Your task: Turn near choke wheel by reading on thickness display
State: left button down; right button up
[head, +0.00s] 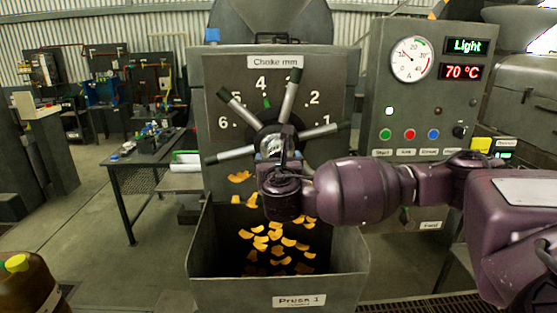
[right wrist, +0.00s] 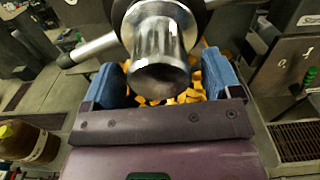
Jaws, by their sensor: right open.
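The near choke wheel has a metal hub and several grey spokes with dark tips (head: 237,108) on a dark press front. A "Choke mm" plate (head: 275,62) and white numbers surround it, with a green mark near 4. My right gripper (head: 278,160) is in front of the hub. In the right wrist view the open blue-padded fingers (right wrist: 165,80) stand either side of the shiny hub knob (right wrist: 160,50); contact is unclear. A display (head: 467,46) reads "Light" in green. A small green display (head: 503,155) at the right is partly hidden and unreadable. My left gripper is out of view.
Orange flakes fall into the open "Press 1" bin (head: 328,289) below the wheel. The control panel (head: 385,80) carries a round gauge (head: 411,59), a red "70 °C" display (head: 461,71) and coloured buttons. A brown bottle (head: 30,285) stands at lower left. A workbench (head: 135,172) is behind left.

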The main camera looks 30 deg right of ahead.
jog(key=shift+w, duration=0.1)
jog(key=c, duration=1.3)
